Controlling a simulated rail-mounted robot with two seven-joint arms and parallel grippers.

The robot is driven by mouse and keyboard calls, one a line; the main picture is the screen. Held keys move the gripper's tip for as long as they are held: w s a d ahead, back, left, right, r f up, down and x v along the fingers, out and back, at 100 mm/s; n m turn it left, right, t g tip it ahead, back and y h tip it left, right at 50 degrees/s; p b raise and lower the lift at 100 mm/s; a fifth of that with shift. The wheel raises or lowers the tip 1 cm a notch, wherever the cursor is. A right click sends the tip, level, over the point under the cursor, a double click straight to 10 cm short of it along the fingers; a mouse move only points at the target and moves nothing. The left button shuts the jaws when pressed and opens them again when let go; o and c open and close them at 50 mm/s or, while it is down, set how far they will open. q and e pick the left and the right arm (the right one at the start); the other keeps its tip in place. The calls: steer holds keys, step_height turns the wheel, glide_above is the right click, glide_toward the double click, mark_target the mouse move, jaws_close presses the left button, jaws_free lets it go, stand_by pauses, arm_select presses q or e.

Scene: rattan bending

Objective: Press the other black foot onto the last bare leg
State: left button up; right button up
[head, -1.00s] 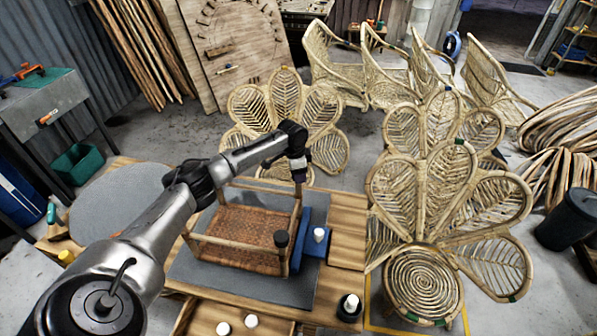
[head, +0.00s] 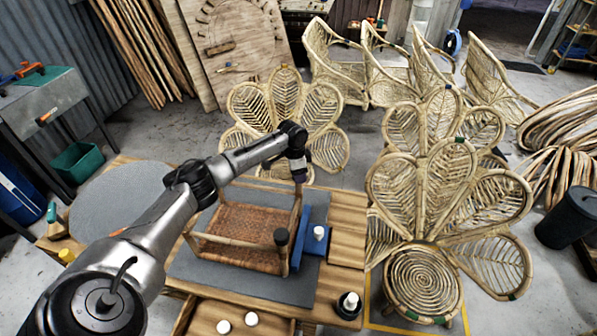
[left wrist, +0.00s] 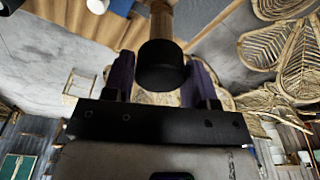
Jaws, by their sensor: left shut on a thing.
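The woven stool frame (head: 240,232) lies tipped on the grey mat, its legs pointing up and out. One front leg carries a black foot (head: 281,236). My left gripper (head: 299,175) is at the end of the leg at the right rear. In the left wrist view its purple fingers (left wrist: 161,82) are shut around another black foot (left wrist: 161,66). That foot is in line with the end of a wooden leg (left wrist: 161,18) and appears to meet it; how deep it sits cannot be told. My right gripper does not show.
A blue block (head: 312,242) with a white-topped piece stands right of the stool. A black cup (head: 349,305) with a white top and two white pieces (head: 224,326) are at the front. Rattan chairs (head: 425,285) fill the right side.

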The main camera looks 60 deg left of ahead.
arm_select(q)
steer(key=shift+f, duration=0.25)
steer(key=shift+f, duration=0.2)
stand_by(0.4)
steer(key=o, duration=1)
steer(key=shift+r, duration=0.55)
step_height(320, 180, up, 13)
steer(key=s, duration=0.1)
steer(key=shift+s+a+f, duration=0.15)
steer(key=shift+s+a, duration=0.1)
